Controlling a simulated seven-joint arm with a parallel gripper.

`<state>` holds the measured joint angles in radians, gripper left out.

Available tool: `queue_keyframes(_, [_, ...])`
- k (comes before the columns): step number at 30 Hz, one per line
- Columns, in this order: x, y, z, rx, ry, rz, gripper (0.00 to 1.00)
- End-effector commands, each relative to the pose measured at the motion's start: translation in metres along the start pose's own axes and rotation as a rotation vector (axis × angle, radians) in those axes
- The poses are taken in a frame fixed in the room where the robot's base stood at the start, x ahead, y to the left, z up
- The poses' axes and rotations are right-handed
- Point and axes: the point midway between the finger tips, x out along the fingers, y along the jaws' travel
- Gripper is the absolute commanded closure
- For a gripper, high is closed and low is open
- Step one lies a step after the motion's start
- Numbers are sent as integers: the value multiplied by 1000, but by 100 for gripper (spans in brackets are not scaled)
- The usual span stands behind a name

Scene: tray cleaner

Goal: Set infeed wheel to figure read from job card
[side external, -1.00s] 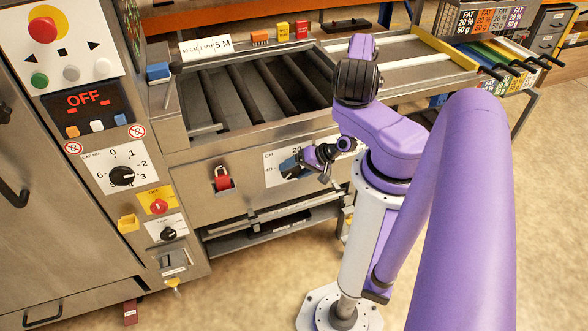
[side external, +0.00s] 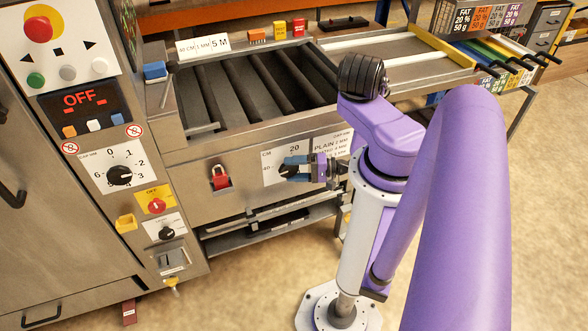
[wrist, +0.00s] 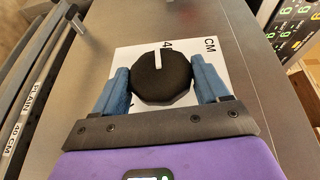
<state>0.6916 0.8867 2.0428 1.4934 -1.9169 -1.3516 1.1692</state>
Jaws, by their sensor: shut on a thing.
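The infeed wheel (wrist: 163,80) is a black many-sided knob on a white dial plate (wrist: 124,56) marked CM. In the wrist view my gripper (wrist: 163,84) has its blue fingers on opposite sides of the wheel, shut on it. The white pointer line on the wheel points to the top of that view, close beside a figure 4 whose rest is hidden.
The control panel with an OFF display (side external: 85,100) and a GAP MM knob (side external: 120,174) stands further left. Rails with labels seeming to read PLAIN and 40 CM (wrist: 30,120) run along the left of the wrist view.

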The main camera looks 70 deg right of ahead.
Motion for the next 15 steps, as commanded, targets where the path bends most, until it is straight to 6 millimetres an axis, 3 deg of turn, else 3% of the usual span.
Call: queue_keyframes(15, [1,0,-2,12,5,-29,56])
